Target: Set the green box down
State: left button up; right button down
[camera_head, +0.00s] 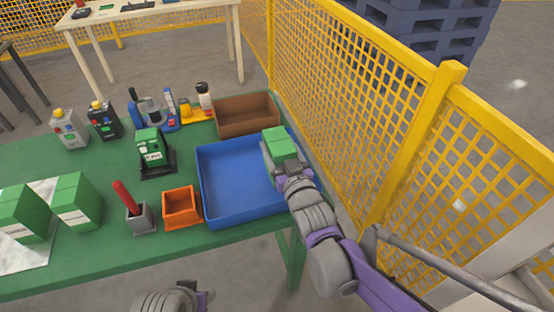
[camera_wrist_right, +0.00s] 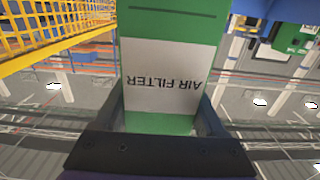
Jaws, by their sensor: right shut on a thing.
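My right gripper (camera_head: 285,175) is shut on a green box (camera_head: 280,144) at the back right part of the blue tray (camera_head: 235,218). In the right wrist view the box (camera_wrist_right: 166,115) fills the middle, with a white label reading AIR FILTER upside down between the two fingers (camera_wrist_right: 165,120). Whether the box touches the tray's floor or wall cannot be told. The rest of the tray looks empty.
A brown bin (camera_head: 246,114) stands behind the tray, and an orange bin (camera_head: 181,206) is left of it. A grey holder with a red-handled item (camera_head: 139,217), a green-and-black device (camera_head: 152,152) and bottles stand on the green table (camera_head: 190,243). A yellow fence (camera_head: 350,100) runs close on the right.

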jog(key=shift+w+f+b, duration=0.1)
jog(key=shift+f+b, duration=0.45)
jog(key=shift+f, duration=1.25)
jog(key=shift+f, duration=0.1)
jog(key=shift+f, duration=0.15)
grip_release()
jog(key=shift+r, duration=0.2)
